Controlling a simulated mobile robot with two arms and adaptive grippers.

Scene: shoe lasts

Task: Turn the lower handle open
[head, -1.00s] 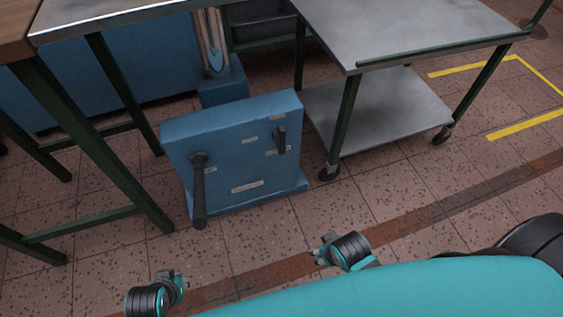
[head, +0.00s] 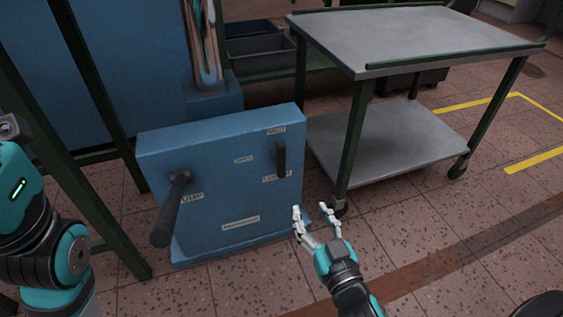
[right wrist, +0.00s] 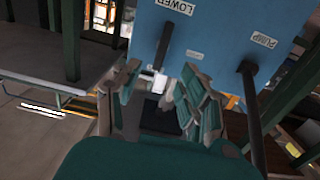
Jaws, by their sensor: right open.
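A blue box-shaped unit (head: 225,170) stands on the floor. The lower handle (head: 281,158) is a short dark upright lever on the right part of its front face, by small white labels. It also shows in the right wrist view (right wrist: 164,45), beside an upside-down "LOWER" label. A longer dark pump handle (head: 170,208) sticks out at the left of the face. My right gripper (head: 311,212) is open and empty, below and to the right of the lower handle, apart from it. Its spread fingers show in the right wrist view (right wrist: 160,85). Of my left arm, only links show.
A grey two-shelf trolley (head: 400,40) on castors stands close on the right of the unit. Green table legs (head: 95,90) stand at the left. Dark bins (head: 262,55) are behind. The tiled floor in front is open.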

